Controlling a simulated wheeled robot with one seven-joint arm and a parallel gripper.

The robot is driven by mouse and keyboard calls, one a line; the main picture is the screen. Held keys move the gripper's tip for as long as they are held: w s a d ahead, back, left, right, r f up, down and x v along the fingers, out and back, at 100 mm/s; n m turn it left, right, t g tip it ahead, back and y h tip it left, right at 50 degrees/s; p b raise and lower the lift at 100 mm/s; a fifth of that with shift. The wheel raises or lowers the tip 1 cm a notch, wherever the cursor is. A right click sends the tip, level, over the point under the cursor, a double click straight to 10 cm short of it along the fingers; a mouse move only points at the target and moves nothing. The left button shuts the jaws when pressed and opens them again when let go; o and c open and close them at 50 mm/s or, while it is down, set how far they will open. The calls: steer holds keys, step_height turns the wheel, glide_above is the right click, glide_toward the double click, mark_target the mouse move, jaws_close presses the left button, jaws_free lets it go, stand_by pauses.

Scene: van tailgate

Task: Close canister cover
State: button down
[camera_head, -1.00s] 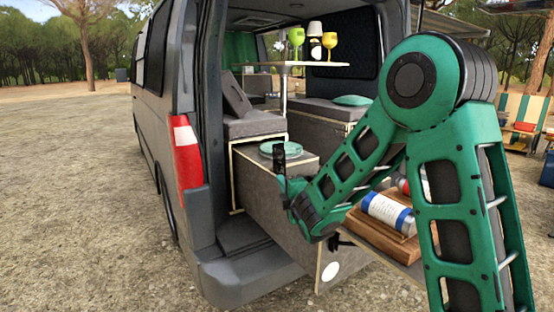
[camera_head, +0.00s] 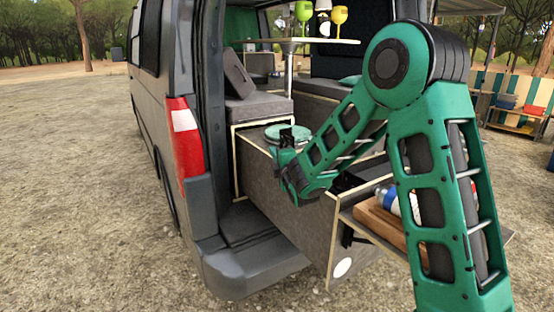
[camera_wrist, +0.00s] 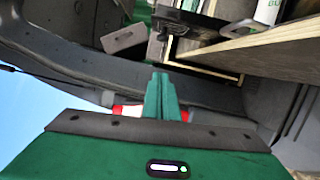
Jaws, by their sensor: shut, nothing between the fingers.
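A round, pale green disc (camera_head: 275,134), which looks like the canister cover, is on top of the grey box unit at the van's rear. Its body, if any, and how it sits are partly hidden by my gripper. My gripper (camera_head: 288,136) is in front of the disc in the head view; I cannot tell whether it touches. In the wrist view my gripper (camera_wrist: 160,82) is shut with its green fingers together and nothing between them. The disc is not clearly visible there.
A blue-and-white cylinder (camera_head: 387,199) lies on a wooden block (camera_head: 380,222) on the pull-out shelf, partly behind my arm. The van's red tail light (camera_head: 183,135) and bumper (camera_head: 255,265) are left of the box unit. A small table with goblets (camera_head: 340,15) stands inside.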

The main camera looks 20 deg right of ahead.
steer(key=w+d, duration=0.3)
steer(key=w, duration=0.3)
steer(key=shift+d+r, duration=0.2)
steer(key=shift+d, duration=0.05)
steer(key=shift+w+d, duration=0.1)
